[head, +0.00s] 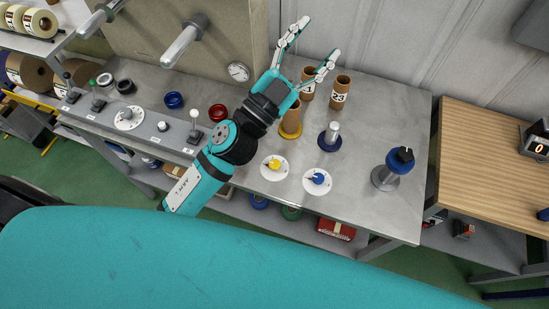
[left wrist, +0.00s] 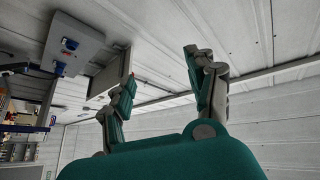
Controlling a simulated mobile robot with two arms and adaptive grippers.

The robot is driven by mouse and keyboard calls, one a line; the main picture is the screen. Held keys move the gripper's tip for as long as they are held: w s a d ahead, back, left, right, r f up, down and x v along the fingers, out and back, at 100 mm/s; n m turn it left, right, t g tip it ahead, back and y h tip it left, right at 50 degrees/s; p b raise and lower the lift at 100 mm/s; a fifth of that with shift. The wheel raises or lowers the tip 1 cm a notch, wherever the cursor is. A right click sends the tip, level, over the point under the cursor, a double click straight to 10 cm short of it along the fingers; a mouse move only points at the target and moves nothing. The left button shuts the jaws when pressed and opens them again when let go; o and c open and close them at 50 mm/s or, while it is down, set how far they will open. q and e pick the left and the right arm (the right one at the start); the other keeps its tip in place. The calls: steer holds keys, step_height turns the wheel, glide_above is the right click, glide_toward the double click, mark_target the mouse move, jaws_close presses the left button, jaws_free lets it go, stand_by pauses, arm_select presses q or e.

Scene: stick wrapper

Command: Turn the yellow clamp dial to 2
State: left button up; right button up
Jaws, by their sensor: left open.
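The yellow clamp dial (head: 275,163) is a small yellow knob on a round white plate (head: 267,174) on the grey bench top. Its marks are too small to read, so I cannot tell its setting. A similar blue dial (head: 318,179) sits just to its right. My left gripper (head: 319,38) is open and empty, beyond the dial near the back of the bench, with its fingers pointing towards the wall. My left arm passes left of the dial and does not hide it. My right gripper is not in view.
Cardboard tubes (head: 340,92) stand close to my left gripper. A silver post on a blue base (head: 329,138) stands behind the dials. A blue-topped post (head: 400,160) is at the right. Levers and rings (head: 173,100) occupy the left. The bench right of the tubes is mostly clear.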

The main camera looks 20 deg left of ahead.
arm_select(q)
steer(key=s+d+f+m+g+h, duration=0.2)
steer(key=s+d+m+g+h, duration=0.15)
steer(key=d+m+g, duration=0.4)
steer(key=s+d+f+m+g+h, duration=0.3)
steer(key=d+m+g+h, duration=0.25)
steer(key=m+g, duration=0.35)
steer(key=g+y, duration=0.4)
steer(key=y, duration=1.6)
glide_toward(275, 163)
steer(key=shift+n, duration=0.45)
step_height(275, 163, down, 9)
steer(key=p, duration=0.3)
steer(key=shift+a+r, duration=0.1)
steer(key=shift+a, duration=0.05)
